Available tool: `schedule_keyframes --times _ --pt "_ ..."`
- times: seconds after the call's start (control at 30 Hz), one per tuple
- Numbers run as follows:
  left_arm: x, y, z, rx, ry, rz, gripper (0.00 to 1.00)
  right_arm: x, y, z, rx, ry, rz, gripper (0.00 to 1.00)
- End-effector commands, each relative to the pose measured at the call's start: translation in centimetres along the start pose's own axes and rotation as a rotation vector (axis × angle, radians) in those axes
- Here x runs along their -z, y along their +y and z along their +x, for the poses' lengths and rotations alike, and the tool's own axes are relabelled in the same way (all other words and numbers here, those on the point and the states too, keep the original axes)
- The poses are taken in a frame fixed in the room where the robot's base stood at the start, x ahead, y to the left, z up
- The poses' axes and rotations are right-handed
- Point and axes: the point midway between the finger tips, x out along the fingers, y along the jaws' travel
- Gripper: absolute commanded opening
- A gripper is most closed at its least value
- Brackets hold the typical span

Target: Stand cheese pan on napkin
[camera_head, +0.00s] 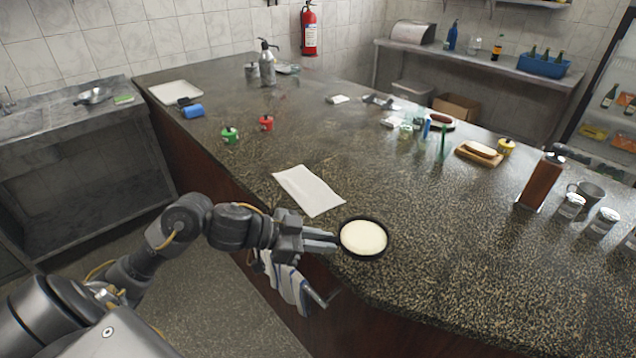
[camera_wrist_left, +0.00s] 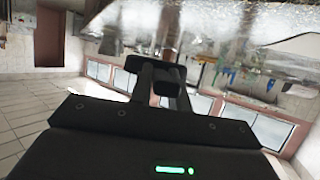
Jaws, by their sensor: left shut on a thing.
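The cheese pan (camera_head: 363,238) is a small round black pan filled with a pale, creamy disc of cheese. It is level, at the near edge of the counter; I cannot tell whether it touches the top. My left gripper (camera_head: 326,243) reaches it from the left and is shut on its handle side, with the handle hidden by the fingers. In the left wrist view the fingers (camera_wrist_left: 158,80) close around a dark piece. The white napkin (camera_head: 308,190) lies flat and bare on the counter, up and left of the pan. My right gripper is out of view.
A striped towel (camera_head: 288,284) hangs at the counter's near side, below my left gripper. Bare speckled counter (camera_head: 440,210) surrounds the pan's right.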

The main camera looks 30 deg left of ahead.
Motion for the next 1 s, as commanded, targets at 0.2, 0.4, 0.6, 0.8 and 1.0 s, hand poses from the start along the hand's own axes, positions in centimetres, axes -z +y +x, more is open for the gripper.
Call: schedule_keyframes --times 0.2,0.4,0.6,0.8,1.0 --pt "2.0 -6.4 -5.2 0.295 0.000 -0.125 0.00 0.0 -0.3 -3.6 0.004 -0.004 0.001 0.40" --pt "2.2 -10.3 -9.4 0.491 0.002 -0.203 0.00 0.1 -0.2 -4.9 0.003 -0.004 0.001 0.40" --pt "1.9 -11.2 -10.2 0.533 0.003 -0.219 0.00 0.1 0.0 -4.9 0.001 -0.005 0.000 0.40" --pt "0.8 -14.2 -9.5 0.534 0.005 -0.225 0.00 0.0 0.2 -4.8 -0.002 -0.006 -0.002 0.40" --pt "-1.0 -19.2 -8.3 0.533 0.005 -0.224 0.00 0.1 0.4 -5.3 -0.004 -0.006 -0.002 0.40"
